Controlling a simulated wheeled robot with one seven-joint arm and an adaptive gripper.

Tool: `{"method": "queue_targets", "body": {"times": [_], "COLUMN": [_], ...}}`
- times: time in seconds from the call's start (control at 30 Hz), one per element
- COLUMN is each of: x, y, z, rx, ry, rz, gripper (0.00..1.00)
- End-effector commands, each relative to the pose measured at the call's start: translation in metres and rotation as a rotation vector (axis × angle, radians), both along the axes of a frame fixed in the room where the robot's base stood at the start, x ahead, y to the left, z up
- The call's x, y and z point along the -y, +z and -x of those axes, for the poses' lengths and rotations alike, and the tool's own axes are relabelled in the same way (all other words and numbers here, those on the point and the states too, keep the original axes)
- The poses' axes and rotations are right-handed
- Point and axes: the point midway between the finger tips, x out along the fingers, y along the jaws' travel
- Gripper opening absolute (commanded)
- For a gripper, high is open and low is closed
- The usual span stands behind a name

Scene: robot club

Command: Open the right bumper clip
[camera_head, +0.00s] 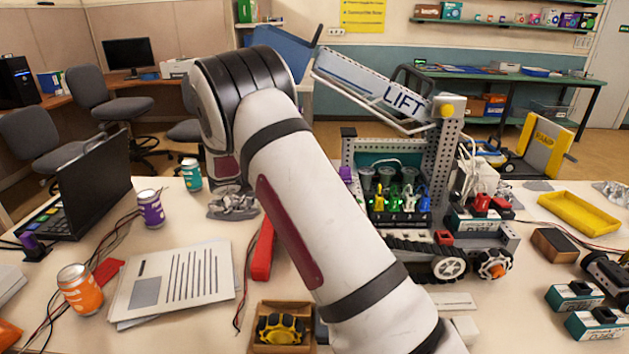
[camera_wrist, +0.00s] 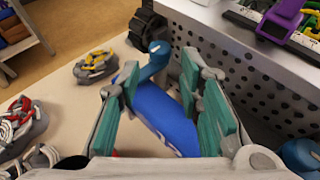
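In the wrist view a long blue part (camera_wrist: 163,117) with faint white marks lies beside the perforated metal side of the club robot; it looks like the bumper. A lighter blue rounded lever (camera_wrist: 150,62), possibly the clip, rises at its far end. My gripper (camera_wrist: 160,64) is open, its two teal-padded fingers on either side of these blue parts. I cannot tell whether the pads touch them. In the head view my arm hides the gripper and the blue parts. The club robot, with its raised LIFT arm (camera_head: 372,88), stands right of my arm.
A purple part (camera_wrist: 283,18) sits on the metal frame. A yellow-and-grey part (camera_wrist: 96,66) and a tangle of wires (camera_wrist: 22,125) lie on the table. Papers (camera_head: 178,283), an orange can (camera_head: 80,289) and a wooden box (camera_head: 283,346) are near my arm.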

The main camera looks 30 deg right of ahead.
Motion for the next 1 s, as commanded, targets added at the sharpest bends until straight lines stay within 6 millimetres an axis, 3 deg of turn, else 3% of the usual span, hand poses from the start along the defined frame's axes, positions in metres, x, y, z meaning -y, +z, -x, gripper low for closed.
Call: {"method": "queue_targets", "body": {"times": [0.1,0.3,0.77,0.8,0.93,1.0], "x": [0.022,0.048,0.060,0.060,0.060,0.060], "y": [-0.010,-0.020,-0.025,-0.025,-0.025,-0.025], "z": [-0.004,-0.009,-0.012,-0.012,-0.012,-0.012], "rx": [0.001,0.001,0.002,0.002,0.002,0.002], "ry": [-0.003,-0.002,0.000,0.000,0.000,0.000], "rz": [0.000,-0.001,-0.002,-0.002,-0.002,-0.002], "gripper": [0.33,0.33,0.33,0.31,0.01,0.00]}}
